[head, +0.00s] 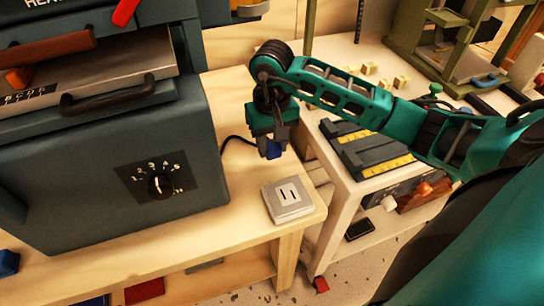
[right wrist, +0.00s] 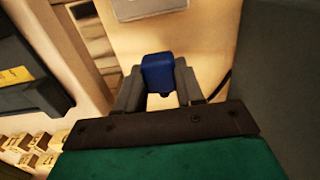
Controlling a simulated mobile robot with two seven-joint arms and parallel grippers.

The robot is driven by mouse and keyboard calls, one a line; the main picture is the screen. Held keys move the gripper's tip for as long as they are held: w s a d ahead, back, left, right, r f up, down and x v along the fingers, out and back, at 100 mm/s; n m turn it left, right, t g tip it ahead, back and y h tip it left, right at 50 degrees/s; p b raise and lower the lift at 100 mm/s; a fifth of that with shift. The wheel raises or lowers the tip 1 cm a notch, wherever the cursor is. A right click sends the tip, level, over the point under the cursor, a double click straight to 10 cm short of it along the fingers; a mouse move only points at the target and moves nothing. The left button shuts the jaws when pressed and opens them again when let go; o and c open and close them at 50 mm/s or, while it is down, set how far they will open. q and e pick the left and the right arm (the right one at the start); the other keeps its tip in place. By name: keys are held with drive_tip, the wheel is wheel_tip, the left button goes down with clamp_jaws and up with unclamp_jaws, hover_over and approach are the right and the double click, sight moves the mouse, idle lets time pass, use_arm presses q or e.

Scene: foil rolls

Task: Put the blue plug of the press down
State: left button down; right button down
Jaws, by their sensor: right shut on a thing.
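My right gripper (head: 272,146) is shut on the blue plug (head: 273,150) and holds it above the wooden bench, behind the socket block. The right wrist view shows the blue plug (right wrist: 158,73) between the two grey fingers. A black cord runs from near the plug to the dark press (head: 110,170) at the left. The press has a dial (head: 158,184) on its front and a handle on its upper part. A light grey socket block (head: 288,200) with two slots lies on the bench near its right corner. My left gripper is not in view.
The wooden bench (head: 215,235) is bare around the socket block. A second white table (head: 345,185) at the right carries a dark tray with yellow strips (head: 365,150), small wooden blocks (head: 369,69) and a green stand (head: 440,40).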

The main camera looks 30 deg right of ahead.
sight(272, 170)
wheel_tip(272, 170, down, 4)
drive_tip(key=shift+r, duration=0.1)
drive_tip(key=shift+f, duration=0.4)
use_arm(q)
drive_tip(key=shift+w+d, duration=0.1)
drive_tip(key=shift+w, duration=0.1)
use_arm(e)
drive_tip(key=shift+f+b, duration=0.45)
drive_tip(key=shift+b, duration=0.25)
drive_tip(key=shift+f, duration=0.2)
drive_tip(key=c, duration=0.7)
unclamp_jaws()
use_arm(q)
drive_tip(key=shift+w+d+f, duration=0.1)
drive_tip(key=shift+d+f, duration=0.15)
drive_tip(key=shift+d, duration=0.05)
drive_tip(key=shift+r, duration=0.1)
use_arm(e)
drive_tip(key=shift+r, duration=0.1)
